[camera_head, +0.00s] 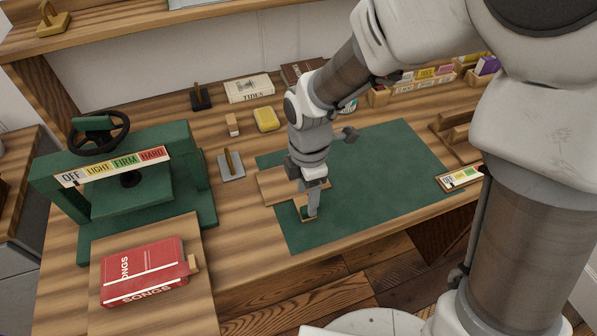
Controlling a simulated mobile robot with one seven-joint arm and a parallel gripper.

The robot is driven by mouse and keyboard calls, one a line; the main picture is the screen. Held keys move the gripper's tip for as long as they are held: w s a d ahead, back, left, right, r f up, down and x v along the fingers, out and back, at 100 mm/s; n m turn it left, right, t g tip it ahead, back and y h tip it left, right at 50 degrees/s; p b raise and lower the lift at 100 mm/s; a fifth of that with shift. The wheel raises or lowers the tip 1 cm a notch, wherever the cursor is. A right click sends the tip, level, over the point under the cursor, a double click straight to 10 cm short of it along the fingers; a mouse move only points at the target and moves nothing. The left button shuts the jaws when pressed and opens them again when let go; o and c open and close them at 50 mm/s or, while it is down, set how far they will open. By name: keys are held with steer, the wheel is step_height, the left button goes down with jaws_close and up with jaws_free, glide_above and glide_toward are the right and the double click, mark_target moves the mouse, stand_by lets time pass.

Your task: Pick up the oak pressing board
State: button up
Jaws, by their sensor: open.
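A flat light-wood board, which looks like the oak pressing board (272,186), lies on the left part of the green mat (375,165). My gripper (309,212) points down at the board's front right, over a small wooden piece framing a green patch, perhaps the board's handle. The jaws are open. The gripper hides part of the board's right side, and I cannot tell whether the fingers touch it.
A green press (120,215) with a wheel stands at left. A red book (143,272) lies on a wooden surface (205,312) in front of it. A metal plate with a handle (231,165), a yellow block (266,119) and books lie behind.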

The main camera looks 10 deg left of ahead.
step_height(320, 180, down, 4)
steer(key=shift+w+d+f+b, duration=0.1)
steer(key=shift+d+b, duration=0.05)
steer(key=shift+b, duration=0.4)
steer(key=shift+c, duration=0.3)
jaws_close()
